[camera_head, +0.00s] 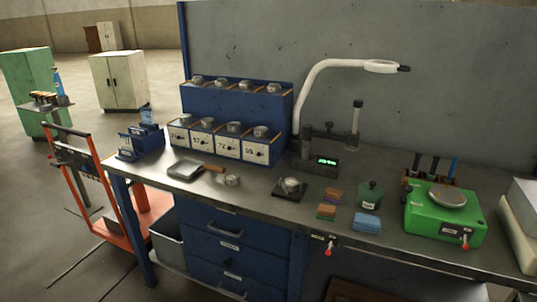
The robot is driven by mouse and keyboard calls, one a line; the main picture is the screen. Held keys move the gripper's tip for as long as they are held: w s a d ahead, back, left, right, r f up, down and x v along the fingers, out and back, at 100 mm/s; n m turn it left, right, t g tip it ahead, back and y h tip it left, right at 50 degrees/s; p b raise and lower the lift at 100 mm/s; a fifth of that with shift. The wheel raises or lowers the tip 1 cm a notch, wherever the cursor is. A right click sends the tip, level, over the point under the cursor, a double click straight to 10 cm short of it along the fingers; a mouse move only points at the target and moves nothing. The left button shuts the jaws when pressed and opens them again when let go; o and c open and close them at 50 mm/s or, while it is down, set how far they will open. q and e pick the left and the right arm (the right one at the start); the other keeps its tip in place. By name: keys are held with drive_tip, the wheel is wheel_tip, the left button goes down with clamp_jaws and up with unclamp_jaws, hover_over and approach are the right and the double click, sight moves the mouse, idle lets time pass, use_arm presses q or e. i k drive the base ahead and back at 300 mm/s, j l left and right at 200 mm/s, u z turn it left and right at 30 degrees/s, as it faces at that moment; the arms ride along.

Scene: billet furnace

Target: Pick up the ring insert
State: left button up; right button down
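A small round silver metal piece (232,180), which looks like a ring insert, lies on the grey workbench (255,200) near its front edge. Another round metal piece (291,184) sits on a dark square base (279,193) to its right. Similar round metal pieces stand on the two tiers of the blue numbered rack (237,103) behind. From this view I cannot tell for certain which piece is the ring insert. Neither of my grippers is in view.
Left of the silver piece lie a flat tray (186,170) and a brown-handled tool (213,168). To the right are colored pads (367,222), a green bottle (370,195) and a green scale (424,222). A lamp (330,64) arches above. An orange cart (84,185) stands left.

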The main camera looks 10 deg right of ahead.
sight(293, 183)
drive_tip(key=i+l+z, duration=0.25)
drive_tip(key=l+z, duration=0.15)
drive_tip(key=i+l+z, duration=0.4)
drive_tip(key=k, duration=0.1)
